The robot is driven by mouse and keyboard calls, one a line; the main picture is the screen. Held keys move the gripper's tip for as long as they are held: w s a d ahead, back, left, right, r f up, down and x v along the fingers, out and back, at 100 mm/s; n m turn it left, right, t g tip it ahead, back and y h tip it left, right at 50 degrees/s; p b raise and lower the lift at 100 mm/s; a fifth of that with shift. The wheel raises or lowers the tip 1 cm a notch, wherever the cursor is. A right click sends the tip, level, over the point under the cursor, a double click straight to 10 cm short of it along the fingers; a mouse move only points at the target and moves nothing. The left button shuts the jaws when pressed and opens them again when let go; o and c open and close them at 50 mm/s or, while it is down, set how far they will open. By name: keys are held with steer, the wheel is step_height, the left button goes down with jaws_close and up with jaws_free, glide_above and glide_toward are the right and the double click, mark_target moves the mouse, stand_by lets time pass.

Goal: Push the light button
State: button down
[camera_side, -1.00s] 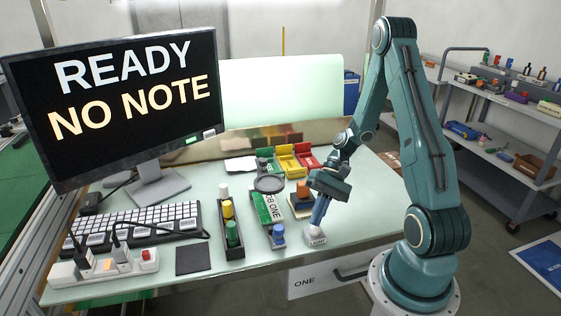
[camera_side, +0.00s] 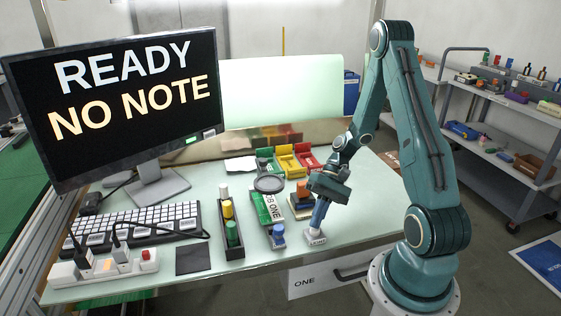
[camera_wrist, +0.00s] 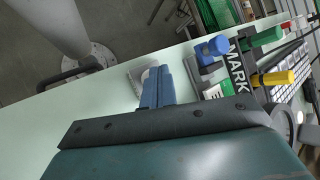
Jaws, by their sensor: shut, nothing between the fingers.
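The light button is a small whitish box labelled LIGHT (camera_side: 315,238) near the front edge of the table, right of the blue-capped item. My gripper (camera_side: 317,227) points down at it with its blue fingers shut and empty. The fingertips are at the top of the box, and I cannot tell whether they press on it. In the wrist view the shut fingers (camera_wrist: 155,84) hide much of the box (camera_wrist: 142,74), whose pale edge shows at their left and beyond them.
A blue-capped item (camera_side: 278,236) and a dark rack with green and yellow pieces (camera_side: 232,230) stand to the left. Small stacked blocks (camera_side: 300,205) sit just behind the gripper. The monitor (camera_side: 120,100) reads READY, NO NOTE. The table's front right is clear.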

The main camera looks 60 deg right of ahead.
steer(key=shift+r, duration=0.1)
stand_by(0.4)
steer(key=shift+r, duration=0.5)
steer(key=shift+r, duration=2.85)
steer(key=shift+r, duration=0.1)
steer(key=s+a+r+n+t+h, duration=0.2)
steer(key=s+a+r+n+h, duration=0.1)
steer(key=r, duration=0.6)
steer(key=s+a+r+n+t+h, duration=0.3)
steer(key=a+r+n+h, duration=0.3)
steer(key=a+r, duration=0.2)
steer(key=shift+s+a+r+n, duration=0.2)
steer(key=shift+s+r+n, duration=0.1)
steer(key=shift+s+r, duration=0.4)
